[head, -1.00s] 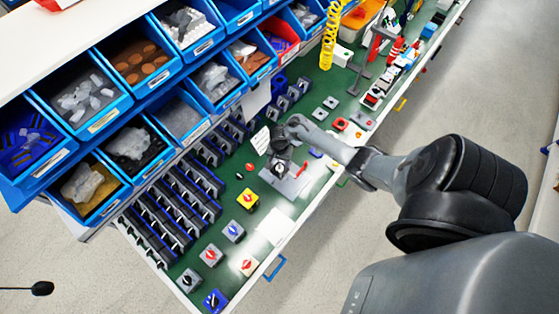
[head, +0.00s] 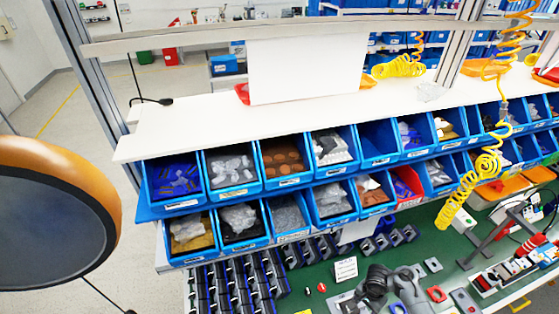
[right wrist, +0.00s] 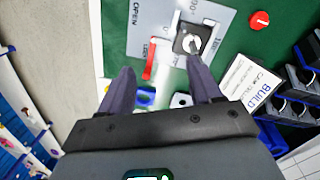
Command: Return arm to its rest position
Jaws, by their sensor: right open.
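My right gripper (right wrist: 160,66) is open and empty in the right wrist view, its two dark fingers spread apart over the fixture. A rotary switch (right wrist: 187,41) with a pale knob sits on a grey marked plate (right wrist: 236,14), just beyond the right fingertip. Whether a finger touches the switch cannot be told. In the head view my right arm (head: 411,291) shows at the bottom edge, and the switch cannot be made out there. My left gripper is in neither current view.
Blue bins (head: 286,165) full of parts stand in two rows behind the green bench top (head: 324,272). Dark holders (head: 240,284) line its left part. A white sign (head: 345,268) stands by the fixture. A yellow coiled hose (head: 470,185) hangs at right.

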